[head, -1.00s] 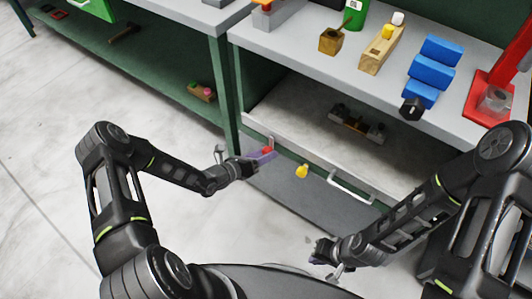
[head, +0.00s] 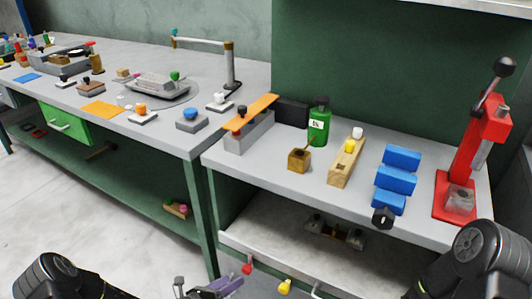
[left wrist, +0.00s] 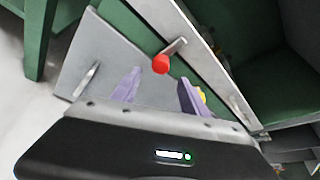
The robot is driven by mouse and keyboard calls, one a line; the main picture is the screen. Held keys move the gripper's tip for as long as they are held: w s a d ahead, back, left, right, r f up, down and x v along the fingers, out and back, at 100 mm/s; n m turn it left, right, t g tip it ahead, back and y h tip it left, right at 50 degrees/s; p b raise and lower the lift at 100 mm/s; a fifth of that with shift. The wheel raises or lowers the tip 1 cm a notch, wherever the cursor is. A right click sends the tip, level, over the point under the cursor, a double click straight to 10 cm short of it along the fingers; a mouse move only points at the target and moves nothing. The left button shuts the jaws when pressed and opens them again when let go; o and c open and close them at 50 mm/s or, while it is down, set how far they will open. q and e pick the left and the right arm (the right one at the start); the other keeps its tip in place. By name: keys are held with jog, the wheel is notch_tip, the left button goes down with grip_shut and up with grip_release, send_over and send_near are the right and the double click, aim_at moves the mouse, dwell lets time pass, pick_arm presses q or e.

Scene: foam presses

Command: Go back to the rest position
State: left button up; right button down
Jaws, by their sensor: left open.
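My left gripper (head: 208,290) shows at the bottom edge of the head view, in front of the cabinet's lower part. In the left wrist view its two purple fingers (left wrist: 157,88) are spread apart with nothing held between them. A red knob (left wrist: 161,64) on a metal stem shows just beyond the fingertips; I cannot tell whether they touch it. The red knob also shows in the head view (head: 247,268), to the right of my gripper. Part of my right arm enters at the lower right of the head view, but its gripper is out of view.
A yellow knob (head: 285,286) is right of the red one. The grey worktop (head: 270,180) holds a green bottle (head: 319,122), a wooden block (head: 346,163), blue blocks (head: 397,180) and a red press (head: 466,165). Another bench (head: 180,140) stands left. Open floor (head: 110,235) lies below it.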

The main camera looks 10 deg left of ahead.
pick_arm(q)
jog(key=s+d+f+m+g+p, duration=0.1)
jog(key=s+d+f+m+g, duration=0.2)
jog(key=s+m, duration=0.4)
jog(key=s+d+m+g+y+p, duration=0.1)
jog(key=s+d+m+g, duration=0.1)
jog(key=s+m+g, duration=0.6)
jog(key=s+d+f+m+g+p, duration=0.2)
jog(key=s+d+m, duration=0.15)
jog(key=s, duration=0.65)
jog(key=d+r+m+t+y+p, duration=0.2)
jog(key=r+m+p, duration=0.5)
jog(key=r+m, duration=0.6)
jog(key=d+m, duration=0.1)
jog(key=m, duration=0.2)
jog(key=shift+s+d+r+y, duration=0.2)
jog(key=shift+r+y, duration=0.05)
jog(key=shift+y, duration=0.15)
